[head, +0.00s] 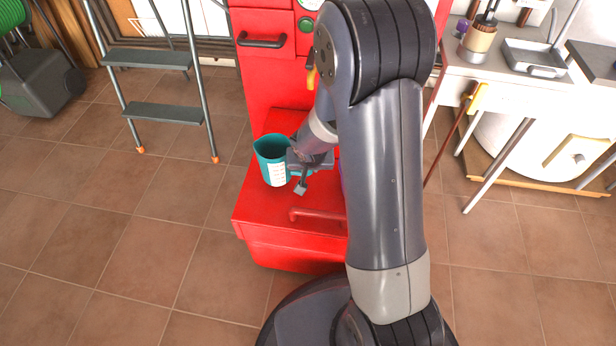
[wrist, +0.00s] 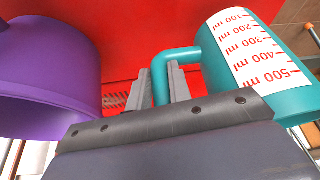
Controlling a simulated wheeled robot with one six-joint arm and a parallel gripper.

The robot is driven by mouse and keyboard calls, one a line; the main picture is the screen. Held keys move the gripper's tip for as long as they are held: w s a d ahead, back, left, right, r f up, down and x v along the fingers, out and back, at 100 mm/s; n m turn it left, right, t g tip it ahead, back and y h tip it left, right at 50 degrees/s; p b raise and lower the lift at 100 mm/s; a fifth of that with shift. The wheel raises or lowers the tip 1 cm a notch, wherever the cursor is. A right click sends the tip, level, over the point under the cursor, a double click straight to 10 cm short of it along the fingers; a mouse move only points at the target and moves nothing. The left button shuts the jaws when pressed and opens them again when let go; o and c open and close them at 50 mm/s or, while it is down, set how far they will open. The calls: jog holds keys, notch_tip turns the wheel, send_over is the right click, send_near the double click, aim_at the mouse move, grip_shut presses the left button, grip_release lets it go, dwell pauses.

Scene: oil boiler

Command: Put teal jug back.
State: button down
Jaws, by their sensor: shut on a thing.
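The teal jug (head: 272,162), with a white measuring label, is upright at the left side of the red unit's low ledge (head: 262,222). In the head view I cannot tell whether its base touches the ledge. In the wrist view the teal jug (wrist: 262,60) is at the right, its label numbers upside down. My gripper (wrist: 160,88) is shut on the jug's handle, one finger on each side of it. In the head view my gripper (head: 299,168) is right beside the jug, partly hidden by my arm.
A purple container (wrist: 45,70) stands on the other side of my gripper; my arm hides most of it in the head view. The ledge has a red handle (head: 315,216). A step ladder (head: 160,112) stands at the left, a workbench (head: 490,62) at the right.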

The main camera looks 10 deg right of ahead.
aim_at(310, 174)
jog(key=shift+f+b, duration=0.5)
jog(key=shift+f, duration=1)
jog(key=shift+f, duration=0.1)
jog(key=c, duration=1.3)
grip_release()
jog(key=p+v, duration=0.5)
jog(key=v, duration=0.7)
jog(key=shift+w, duration=0.1)
